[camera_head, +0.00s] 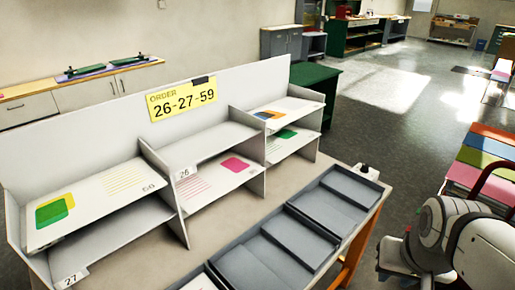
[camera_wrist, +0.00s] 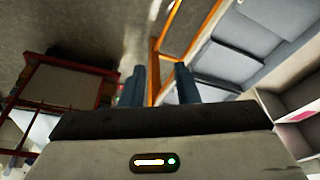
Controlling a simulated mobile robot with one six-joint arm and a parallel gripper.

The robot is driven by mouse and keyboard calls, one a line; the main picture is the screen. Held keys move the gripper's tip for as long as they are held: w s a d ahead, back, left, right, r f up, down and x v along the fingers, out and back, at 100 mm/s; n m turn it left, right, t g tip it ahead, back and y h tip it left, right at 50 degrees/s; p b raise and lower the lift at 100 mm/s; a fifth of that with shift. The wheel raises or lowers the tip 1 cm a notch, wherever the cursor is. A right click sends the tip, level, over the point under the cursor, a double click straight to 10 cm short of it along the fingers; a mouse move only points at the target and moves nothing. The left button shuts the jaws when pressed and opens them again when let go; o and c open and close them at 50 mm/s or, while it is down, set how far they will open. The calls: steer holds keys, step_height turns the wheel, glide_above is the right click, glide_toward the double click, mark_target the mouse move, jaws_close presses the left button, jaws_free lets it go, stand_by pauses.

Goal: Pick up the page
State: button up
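Several pages lie in the white shelf rack (camera_head: 218,137) in the head view. A page with a green square (camera_head: 98,207) is on the upper left shelf. A page with a pink shape (camera_head: 222,180) is on the lower middle shelf, near tag 26. A page with orange and blue (camera_head: 285,113) is on the upper right shelf, and a page with a green shape (camera_head: 288,143) is below it. My gripper (camera_wrist: 159,84) is open and empty in the wrist view, away from the pages. Its fingertips are not distinguishable in the head view.
A yellow sign (camera_head: 182,99) reads ORDER 26-27-59. Grey trays (camera_head: 292,238) line the table's (camera_head: 278,192) near edge; they also show in the wrist view (camera_wrist: 235,62). Coloured panels (camera_head: 482,160) are at the right. Open floor (camera_head: 375,130) lies beyond the table.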

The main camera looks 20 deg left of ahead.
steer(key=w+a+f+m+t+y+b, duration=0.2)
steer(key=w+a+f+t, duration=0.15)
steer(key=w+a, duration=0.65)
steer(key=m+t+y+b, duration=0.5)
steer(key=m+t+y, duration=0.2)
steer(key=m+t, duration=0.15)
glide_toward(228, 191)
steer(key=w+a+g, duration=0.1)
steer(key=w+a, duration=0.1)
steer(key=w, duration=0.1)
steer(key=p+x, duration=0.1)
steer(key=x, duration=0.5)
steer(key=shift+w, duration=0.4)
jaws_close()
